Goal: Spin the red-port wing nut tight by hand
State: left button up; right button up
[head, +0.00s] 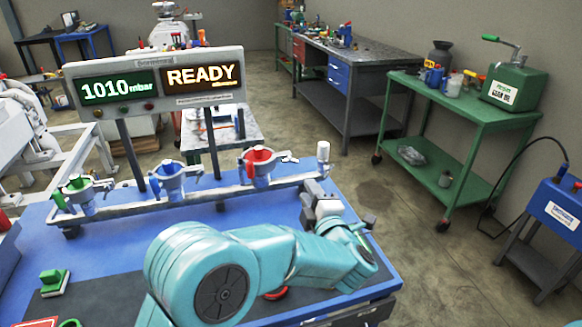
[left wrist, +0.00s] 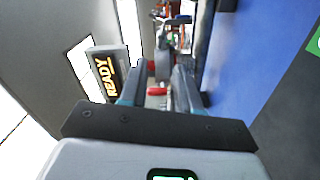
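My right gripper is out of view.
Blue (head: 170,175) and green (head: 77,190) ports stand farther left. A white-topped fitting (head: 323,152) rises just behind my left gripper. The display (head: 155,80) reads 1010 mbar and READY.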

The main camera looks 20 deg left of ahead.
aim_at(290, 161)
pick_arm(q)
jog(key=p+x, duration=0.1)
jog(key=x, duration=1.1)
jog(key=shift+w+a, duration=0.15)
jog(key=shift+f, duration=0.15)
grip_shut()
